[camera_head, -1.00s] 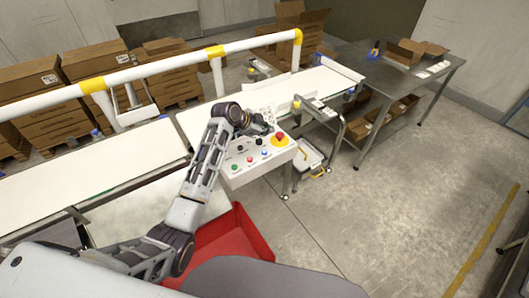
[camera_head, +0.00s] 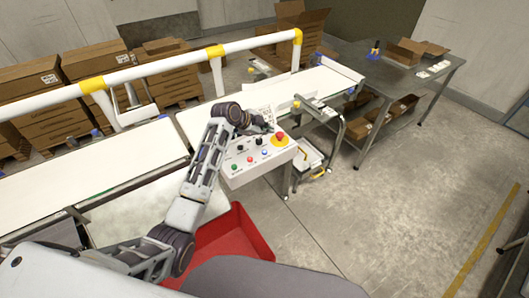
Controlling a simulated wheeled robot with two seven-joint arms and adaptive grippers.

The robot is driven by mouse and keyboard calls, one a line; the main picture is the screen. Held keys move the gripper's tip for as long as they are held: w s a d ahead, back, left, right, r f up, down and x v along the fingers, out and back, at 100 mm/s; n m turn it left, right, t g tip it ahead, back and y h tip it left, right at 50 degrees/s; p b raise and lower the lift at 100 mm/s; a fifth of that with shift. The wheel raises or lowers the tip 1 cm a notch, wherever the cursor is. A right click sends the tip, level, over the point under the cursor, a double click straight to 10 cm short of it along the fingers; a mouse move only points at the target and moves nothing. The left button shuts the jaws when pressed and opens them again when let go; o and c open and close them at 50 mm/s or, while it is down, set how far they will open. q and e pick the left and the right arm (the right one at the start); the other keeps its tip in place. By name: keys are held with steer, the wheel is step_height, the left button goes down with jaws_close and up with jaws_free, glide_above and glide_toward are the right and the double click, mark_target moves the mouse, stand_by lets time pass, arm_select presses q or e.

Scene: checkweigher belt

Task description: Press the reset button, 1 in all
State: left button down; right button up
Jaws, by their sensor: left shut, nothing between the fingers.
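A white control box (camera_head: 262,169) stands at the near side of the belt. Its sloped face carries a green button (camera_head: 235,167), a red button (camera_head: 250,159), a blue button (camera_head: 264,152), black knobs (camera_head: 240,147) and a red emergency stop (camera_head: 280,136) on yellow. The labels are too small to read, so I cannot tell by text which one is the reset button. My left gripper (camera_head: 268,127) is shut and empty, above the back edge of the box near the emergency stop. It looks apart from the buttons. My right gripper is out of view.
The white belt (camera_head: 300,90) runs behind the box, with a white and yellow guard rail (camera_head: 160,66) beyond it. A red bin (camera_head: 235,235) sits below the box. A grey table (camera_head: 400,70) with cartons stands at the right.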

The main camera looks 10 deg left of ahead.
arm_select(q)
steer(key=b, duration=0.6)
glide_above(266, 153)
steer(key=shift+w+f, duration=0.1)
steer(key=shift+f, duration=4.2)
